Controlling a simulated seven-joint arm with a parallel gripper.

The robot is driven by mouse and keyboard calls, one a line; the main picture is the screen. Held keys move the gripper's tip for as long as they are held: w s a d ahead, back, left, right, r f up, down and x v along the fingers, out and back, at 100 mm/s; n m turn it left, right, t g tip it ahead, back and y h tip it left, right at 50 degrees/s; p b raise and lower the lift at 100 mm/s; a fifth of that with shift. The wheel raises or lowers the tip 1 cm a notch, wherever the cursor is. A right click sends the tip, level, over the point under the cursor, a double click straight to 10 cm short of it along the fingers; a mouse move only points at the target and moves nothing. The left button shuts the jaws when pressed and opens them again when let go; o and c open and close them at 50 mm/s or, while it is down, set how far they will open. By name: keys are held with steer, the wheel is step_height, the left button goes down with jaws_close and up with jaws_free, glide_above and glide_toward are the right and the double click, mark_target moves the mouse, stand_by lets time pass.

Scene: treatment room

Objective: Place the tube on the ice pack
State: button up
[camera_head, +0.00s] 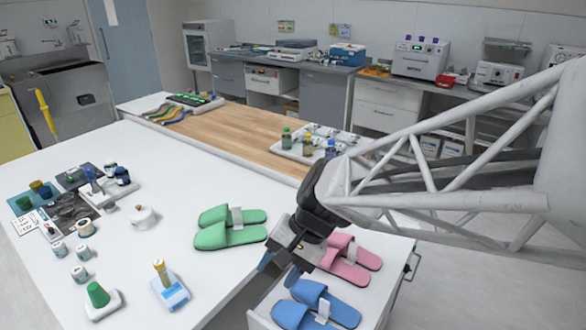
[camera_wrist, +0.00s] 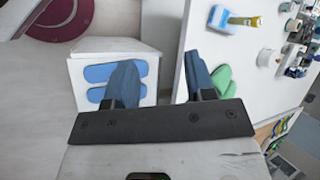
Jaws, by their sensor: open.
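In the wrist view the tube (camera_wrist: 246,21) and the block (camera_wrist: 219,20) show at the top right. I cannot tell for sure which thing is the ice pack; a grey, crinkled flat pack (camera_head: 68,210) lies among small items at the table's left. My gripper (camera_head: 284,262) is open and empty, off the table's right edge above the slippers. Its two dark blue fingers (camera_wrist: 162,85) are spread in the wrist view.
Green slippers (camera_head: 230,228) lie at the table's right edge. Pink slippers (camera_head: 350,258) and blue slippers (camera_head: 316,305) lie on a lower white cabinet. The table's middle back is clear.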

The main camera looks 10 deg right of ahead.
steer(key=s+d+r+n+t+h, duration=0.2)
steer(key=s+d+r+h, duration=0.1)
steer(key=d, duration=0.3)
steer(key=s+d+r+n+t+h, duration=0.1)
steer(key=s+d+r+n+h, duration=0.1)
steer(key=d, duration=0.5)
steer(key=shift+s+d+r+n+t+h, duration=0.15)
steer(key=shift+s+r+n+t+h, duration=0.2)
steer(key=shift+s+r+h, duration=0.4)
